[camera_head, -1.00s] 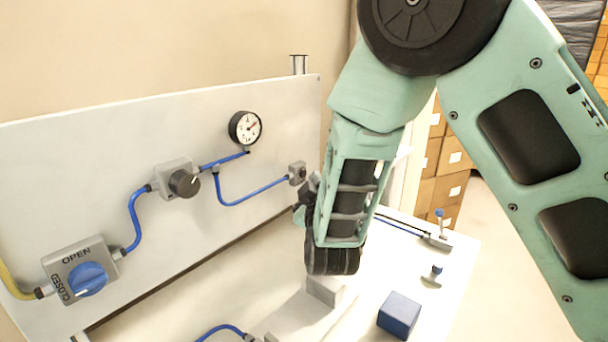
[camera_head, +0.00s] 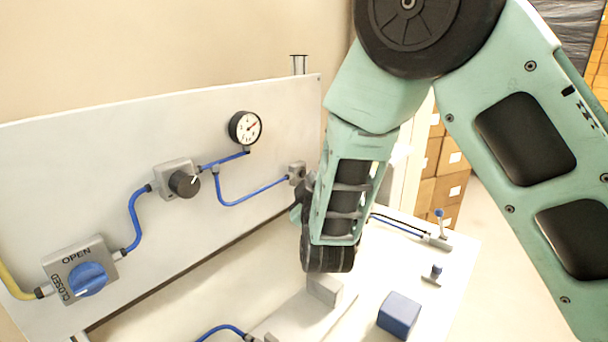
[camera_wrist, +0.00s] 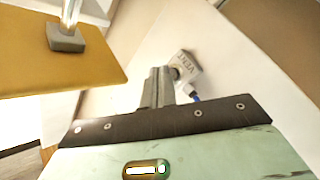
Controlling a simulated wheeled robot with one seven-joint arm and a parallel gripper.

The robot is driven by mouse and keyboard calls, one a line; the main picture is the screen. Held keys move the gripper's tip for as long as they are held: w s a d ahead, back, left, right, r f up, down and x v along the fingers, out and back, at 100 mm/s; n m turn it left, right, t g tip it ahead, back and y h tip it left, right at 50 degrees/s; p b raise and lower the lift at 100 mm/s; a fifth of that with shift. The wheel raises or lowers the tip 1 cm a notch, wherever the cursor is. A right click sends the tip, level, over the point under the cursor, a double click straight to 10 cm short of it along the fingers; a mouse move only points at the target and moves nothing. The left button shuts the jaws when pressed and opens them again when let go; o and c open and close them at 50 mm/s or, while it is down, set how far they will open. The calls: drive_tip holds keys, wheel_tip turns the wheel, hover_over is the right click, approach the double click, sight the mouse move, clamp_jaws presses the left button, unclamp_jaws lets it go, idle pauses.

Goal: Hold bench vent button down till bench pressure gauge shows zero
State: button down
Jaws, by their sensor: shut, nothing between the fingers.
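The bench pressure gauge (camera_head: 245,127) is a round white dial with a black rim, high on the white panel. Its red needle points to the upper right; the numbers are too small to read. The grey vent block (camera_head: 297,172), marked VENT in the wrist view (camera_wrist: 187,66), sits at the panel's right end, at the end of a blue hose. My gripper (camera_wrist: 163,73) is shut and empty, its tips at the front of the block. The tips cover most of the button, so I cannot tell whether they touch or press it. My arm hides most of the gripper in the head view.
A grey regulator with a black knob (camera_head: 184,183) and a blue OPEN/CLOSED valve (camera_head: 88,279) are on the panel, left of the gauge. An ochre plate (camera_wrist: 60,55) fills the wrist view's upper left.

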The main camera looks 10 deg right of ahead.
drive_tip(key=shift+w+a, duration=0.2)
drive_tip(key=shift+w, duration=0.1)
idle(1.9)
drive_tip(key=shift+s, duration=0.1)
idle(1.8)
drive_tip(key=shift+s+d, duration=0.45)
drive_tip(key=shift+s, duration=0.1)
drive_tip(key=shift+s+d+b, duration=0.25)
drive_tip(key=shift+s+d, duration=0.55)
drive_tip(key=shift+s, duration=0.2)
drive_tip(key=shift+s+d+b, duration=0.2)
drive_tip(key=shift+s+d, duration=0.6)
drive_tip(key=shift+s, duration=0.2)
